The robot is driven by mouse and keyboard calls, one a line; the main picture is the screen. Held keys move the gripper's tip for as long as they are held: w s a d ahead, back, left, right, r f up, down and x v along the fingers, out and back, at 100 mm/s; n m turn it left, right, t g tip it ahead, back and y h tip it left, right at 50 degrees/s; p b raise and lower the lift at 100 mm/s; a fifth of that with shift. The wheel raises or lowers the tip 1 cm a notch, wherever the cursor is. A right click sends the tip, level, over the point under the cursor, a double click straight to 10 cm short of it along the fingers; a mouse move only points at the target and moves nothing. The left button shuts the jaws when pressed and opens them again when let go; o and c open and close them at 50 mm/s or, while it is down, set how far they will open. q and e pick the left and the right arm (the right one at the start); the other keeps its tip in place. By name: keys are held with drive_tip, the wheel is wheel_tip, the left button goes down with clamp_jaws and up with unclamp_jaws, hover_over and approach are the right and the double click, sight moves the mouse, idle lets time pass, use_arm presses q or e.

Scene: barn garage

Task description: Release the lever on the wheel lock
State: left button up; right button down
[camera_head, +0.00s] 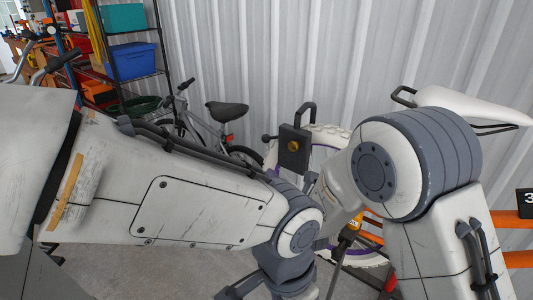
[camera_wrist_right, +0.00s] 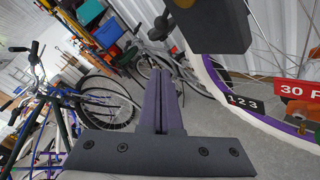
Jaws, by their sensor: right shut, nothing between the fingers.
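The wheel lock (camera_head: 293,147) is a dark box with a brass knob and a loop on top, in front of a bicycle wheel (camera_head: 322,131). Its short lever (camera_head: 267,138) ends in a ball and sticks out to the left. In the right wrist view the lock (camera_wrist_right: 215,22) hangs at the top and the lever's dark ball (camera_wrist_right: 163,22) is just beyond my fingertips. My right gripper (camera_wrist_right: 162,75) is shut and empty, apart from the lever as far as I can tell. My left gripper is out of view.
A grey bicycle (camera_head: 205,125) and shelves with a blue bin (camera_head: 132,60) stand at the back left. A corrugated wall (camera_head: 260,50) closes the back. A white saddle-like shape (camera_head: 470,103) is at the right. Several bicycles crowd the wrist view's left.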

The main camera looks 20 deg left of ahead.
drive_tip(key=w+d+r+x, duration=0.1)
drive_tip(key=x, duration=1.2)
drive_tip(key=shift+d+r, duration=0.2)
drive_tip(key=shift+r, duration=0.4)
drive_tip(key=shift+b, duration=0.35)
